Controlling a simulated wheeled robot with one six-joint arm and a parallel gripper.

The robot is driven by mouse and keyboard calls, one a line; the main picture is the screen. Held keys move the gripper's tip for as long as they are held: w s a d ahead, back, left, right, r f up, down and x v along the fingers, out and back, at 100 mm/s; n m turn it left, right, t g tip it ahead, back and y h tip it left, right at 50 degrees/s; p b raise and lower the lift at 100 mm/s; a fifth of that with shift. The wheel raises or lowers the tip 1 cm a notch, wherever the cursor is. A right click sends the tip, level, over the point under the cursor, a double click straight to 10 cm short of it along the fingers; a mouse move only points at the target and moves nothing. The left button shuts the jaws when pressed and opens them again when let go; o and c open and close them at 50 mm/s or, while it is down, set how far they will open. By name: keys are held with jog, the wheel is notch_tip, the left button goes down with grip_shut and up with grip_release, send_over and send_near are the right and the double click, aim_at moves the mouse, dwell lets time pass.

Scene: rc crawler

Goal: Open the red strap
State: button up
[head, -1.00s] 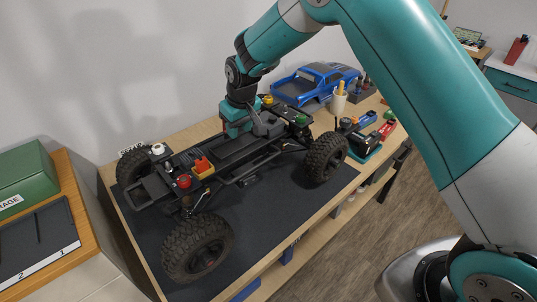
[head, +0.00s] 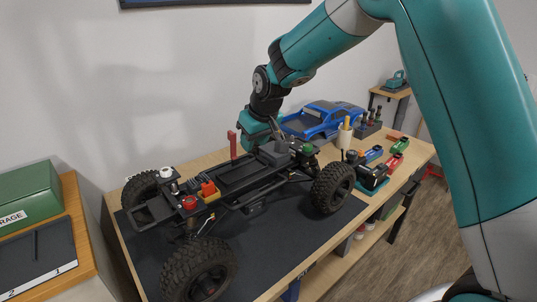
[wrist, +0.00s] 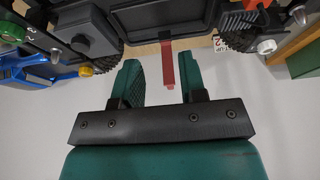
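The red strap (head: 232,144) stands upright at the far edge of the crawler chassis (head: 250,172), beside the black battery tray. In the wrist view the red strap (wrist: 168,66) shows between the two teal fingers of my gripper (wrist: 160,82). There are gaps on both sides of it, so the fingers are open and not closed on it. In the head view my gripper (head: 258,132) is just right of the strap, above the far side of the chassis; its fingertips are mostly hidden there.
The crawler stands on a dark mat (head: 290,232) on a wooden bench. A blue truck body (head: 322,120), a cup of tools (head: 345,134) and several small tools lie to the right. A green box (head: 28,203) is at the far left. A wall is close behind.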

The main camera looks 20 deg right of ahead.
jog(key=s+b+v, duration=0.1)
jog(key=v, duration=0.9)
jog(key=s+a+n+g, duration=0.1)
jog(key=s+a, duration=0.1)
jog(key=s, duration=0.5)
jog(key=s+a+f+g+y, duration=0.1)
jog(key=s+a, duration=0.2)
jog(key=s, duration=0.4)
jog(key=shift+s+n+y+b, duration=0.3)
jog(key=shift+n+b, duration=0.05)
jog(key=shift+n, duration=0.05)
